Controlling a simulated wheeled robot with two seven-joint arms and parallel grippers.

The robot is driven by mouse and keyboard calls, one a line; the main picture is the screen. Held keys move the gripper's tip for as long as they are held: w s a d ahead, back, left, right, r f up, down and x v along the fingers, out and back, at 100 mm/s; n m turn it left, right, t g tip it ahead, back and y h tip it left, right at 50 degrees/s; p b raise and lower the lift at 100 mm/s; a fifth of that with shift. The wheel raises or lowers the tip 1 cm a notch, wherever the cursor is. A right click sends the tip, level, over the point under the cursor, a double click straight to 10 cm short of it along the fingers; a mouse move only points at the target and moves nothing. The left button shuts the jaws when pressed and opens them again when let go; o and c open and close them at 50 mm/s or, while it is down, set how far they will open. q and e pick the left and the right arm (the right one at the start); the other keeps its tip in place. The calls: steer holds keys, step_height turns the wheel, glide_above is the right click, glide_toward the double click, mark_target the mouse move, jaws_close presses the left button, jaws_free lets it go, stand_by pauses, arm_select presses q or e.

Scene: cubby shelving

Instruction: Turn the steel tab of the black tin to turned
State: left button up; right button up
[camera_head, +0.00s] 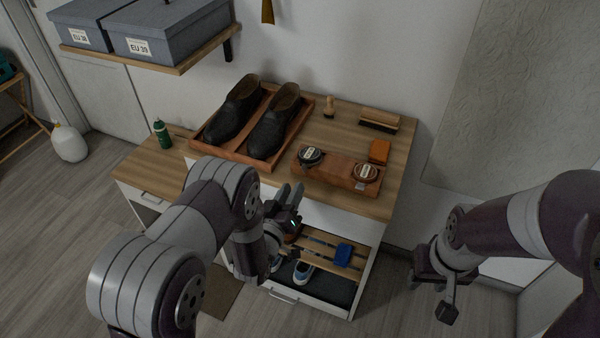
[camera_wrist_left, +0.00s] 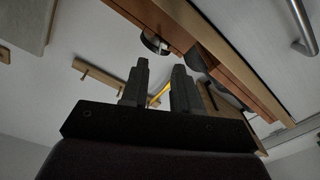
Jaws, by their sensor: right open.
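The black tin (camera_head: 310,155) sits at the left end of a brown block (camera_head: 335,171) on the cabinet top. A second, brownish tin (camera_head: 366,173) sits at the block's right end. My left gripper (camera_head: 294,197) is in front of the cabinet top, just below and left of the block, apart from the tin. In the left wrist view its fingers (camera_wrist_left: 158,84) stand apart with nothing between them; a dark round thing with a pale piece, possibly the tin, shows beyond. My right gripper (camera_head: 437,287) is open and empty, right of the cabinet.
Black shoes (camera_head: 272,124) stand in a wooden tray (camera_head: 228,151) left of the block. An orange block (camera_head: 379,151), a brush (camera_head: 380,121) and a small wooden-handled item (camera_head: 329,107) lie behind. Below is an open shelf with a blue item (camera_head: 344,254). Boxes (camera_head: 166,35) sit above.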

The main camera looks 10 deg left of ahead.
mark_target(303, 170)
arm_select(q)
steer(key=x, duration=0.6)
steer(key=shift+w+d, duration=0.1)
steer(key=shift+w, duration=0.1)
jaws_close()
steer(key=shift+f+m, duration=0.15)
steer(key=shift+m, duration=0.65)
jaws_free()
steer(key=b+v, duration=0.1)
steer(key=v, duration=1.1)
steer(key=shift+s, duration=0.35)
